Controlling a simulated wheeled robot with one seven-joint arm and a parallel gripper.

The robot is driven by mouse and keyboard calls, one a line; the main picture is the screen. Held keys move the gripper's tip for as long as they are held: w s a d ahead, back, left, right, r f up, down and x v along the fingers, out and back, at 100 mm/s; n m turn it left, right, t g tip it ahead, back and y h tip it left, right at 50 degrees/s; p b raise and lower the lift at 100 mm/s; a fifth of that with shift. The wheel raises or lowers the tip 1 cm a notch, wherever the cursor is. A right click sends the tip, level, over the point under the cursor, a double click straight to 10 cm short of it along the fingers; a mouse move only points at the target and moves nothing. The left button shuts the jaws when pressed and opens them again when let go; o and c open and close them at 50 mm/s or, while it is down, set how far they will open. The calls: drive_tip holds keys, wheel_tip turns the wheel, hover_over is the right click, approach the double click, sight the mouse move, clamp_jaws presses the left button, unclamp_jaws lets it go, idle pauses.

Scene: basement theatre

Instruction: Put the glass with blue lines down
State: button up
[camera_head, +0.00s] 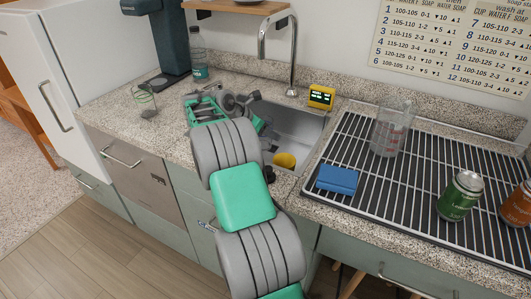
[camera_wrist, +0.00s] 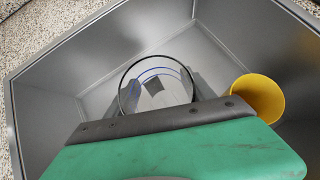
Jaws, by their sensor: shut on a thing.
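The clear glass with blue lines (camera_wrist: 158,72) shows in the wrist view, seen from above, with thin blue rings inside its round rim. My gripper (camera_wrist: 157,98) is shut on this glass; its dark fingers lie at either side of it. The glass is over or inside the metal sink basin (camera_wrist: 65,85); I cannot tell whether it touches the bottom. In the head view my arm hides the glass and most of my gripper, which is at the left part of the sink (camera_head: 298,124).
A yellow cup (camera_wrist: 258,98) is in the sink right of the glass. A drying rack (camera_head: 400,205) holds a blue sponge (camera_head: 337,179), a clear measuring cup (camera_head: 391,130) and cans (camera_head: 460,196). The faucet (camera_head: 293,55) and yellow timer (camera_head: 321,96) are behind. A green-lined glass (camera_head: 145,100) stands left.

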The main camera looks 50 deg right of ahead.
sight(267, 144)
wheel_tip(267, 144, down, 6)
drive_tip(key=shift+r+b, duration=0.1)
drive_tip(key=shift+b, duration=0.35)
drive_tip(key=o, duration=1.8)
drive_tip(key=shift+f, duration=0.2)
drive_tip(key=shift+r, duration=0.15)
drive_tip(key=p+v, duration=0.2)
drive_tip(key=v, duration=1)
drive_tip(key=shift+r, duration=0.1)
